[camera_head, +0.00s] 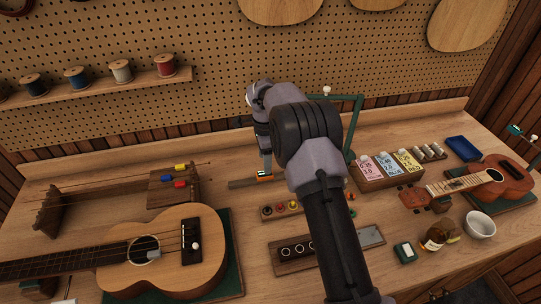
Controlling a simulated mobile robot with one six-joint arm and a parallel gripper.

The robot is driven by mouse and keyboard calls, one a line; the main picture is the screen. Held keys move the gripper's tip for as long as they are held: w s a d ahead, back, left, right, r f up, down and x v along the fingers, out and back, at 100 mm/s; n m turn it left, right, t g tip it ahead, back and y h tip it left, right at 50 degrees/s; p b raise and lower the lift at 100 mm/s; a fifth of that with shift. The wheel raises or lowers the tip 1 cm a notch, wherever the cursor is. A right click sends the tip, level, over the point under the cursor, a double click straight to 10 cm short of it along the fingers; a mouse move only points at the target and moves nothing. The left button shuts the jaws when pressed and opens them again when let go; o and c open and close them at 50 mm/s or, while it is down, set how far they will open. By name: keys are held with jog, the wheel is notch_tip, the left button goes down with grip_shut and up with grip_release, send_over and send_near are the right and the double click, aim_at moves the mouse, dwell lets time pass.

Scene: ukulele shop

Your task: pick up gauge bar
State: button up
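A narrow grey-brown bar (240,184), which looks like the gauge bar, lies on the bench toward the back, left of the middle. The fingers are small here and seen partly from the side. I cannot tell whether they touch the bar or have closed on it. My arm passes in front and hides part of the bench to the right of the bar.
A ukulele (170,258) lies on a green mat at front left; a wooden jig (172,190) stands left of the bar. A row of coloured knobs (280,208) and a dark tray (292,263) lie in front. A green frame (353,130) stands behind my arm.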

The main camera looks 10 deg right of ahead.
aim_at(265, 177)
jog(key=f, duration=0.2)
jog(key=f+b, duration=0.1)
jog(key=f, duration=0.4)
jog(key=shift+s+a+b, duration=0.25)
jog(key=shift+s+b, duration=0.1)
jog(key=shift+b, duration=0.05)
jog(key=shift+r, duration=0.1)
jog(key=shift+w, duration=0.1)
grip_shut()
